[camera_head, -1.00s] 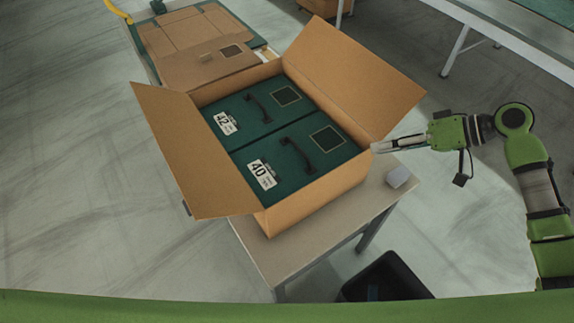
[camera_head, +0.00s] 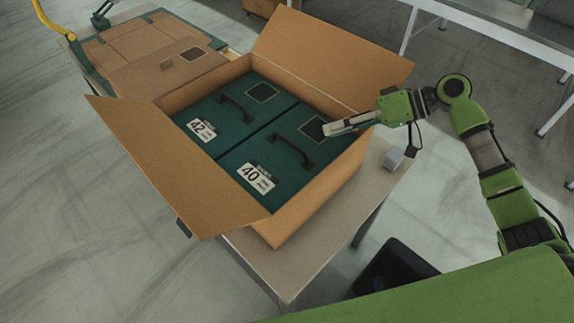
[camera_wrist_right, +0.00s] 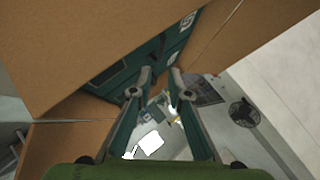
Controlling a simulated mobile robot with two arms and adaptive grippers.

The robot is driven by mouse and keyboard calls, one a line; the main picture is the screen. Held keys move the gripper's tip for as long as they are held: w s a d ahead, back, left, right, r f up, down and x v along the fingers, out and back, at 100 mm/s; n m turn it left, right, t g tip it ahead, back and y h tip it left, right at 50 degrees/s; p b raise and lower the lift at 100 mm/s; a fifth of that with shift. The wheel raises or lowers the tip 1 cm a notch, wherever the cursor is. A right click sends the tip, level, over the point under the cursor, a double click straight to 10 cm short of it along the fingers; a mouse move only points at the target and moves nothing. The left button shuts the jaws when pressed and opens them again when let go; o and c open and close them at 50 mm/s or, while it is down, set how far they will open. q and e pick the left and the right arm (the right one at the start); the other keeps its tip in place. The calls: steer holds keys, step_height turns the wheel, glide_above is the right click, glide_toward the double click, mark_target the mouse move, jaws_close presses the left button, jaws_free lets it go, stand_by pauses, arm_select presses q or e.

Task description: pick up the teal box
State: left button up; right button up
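Two teal boxes lie side by side in an open cardboard carton (camera_head: 320,205). Each has a dark handle and a white label. The teal box marked 42 (camera_head: 265,113) is at the back left, and the teal box marked 40 (camera_head: 270,168) is nearer and to the right. My right gripper (camera_head: 326,130) is over the right part of box 40, near its dark square patch. In the right wrist view, my right gripper (camera_wrist_right: 162,80) has its fingers apart with nothing between them. Teal surface (camera_wrist_right: 182,45) shows beyond the fingers, partly hidden by cardboard. My left gripper is not in view.
The carton stands on a small table (camera_head: 285,275) with its flaps (camera_head: 170,165) spread outward. A small grey block (camera_head: 393,158) sits at the table's right. A dark bin (camera_head: 395,265) is below. A flattened carton (camera_head: 150,55) lies behind; a white table (camera_head: 500,45) stands back right.

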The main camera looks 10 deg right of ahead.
mark_target(295, 151)
steer(key=p+x, duration=0.1)
steer(key=x, duration=0.5)
steer(key=shift+a, duration=0.2)
steer(key=shift+w+a+f, duration=0.1)
steer(key=shift+a+f, duration=0.05)
steer(key=shift+a, duration=0.1)
steer(key=p+x, duration=0.1)
steer(key=x, duration=0.2)
steer(key=shift+a+f+p, duration=0.1)
steer(key=shift+a+p, duration=0.2)
steer(key=shift+p, duration=0.05)
steer(key=shift+w+a+f, duration=0.15)
steer(key=shift+a+f, duration=0.15)
steer(key=shift+f, duration=0.05)
jaws_close()
steer(key=shift+w+r, duration=0.1)
steer(key=shift+r, duration=0.05)
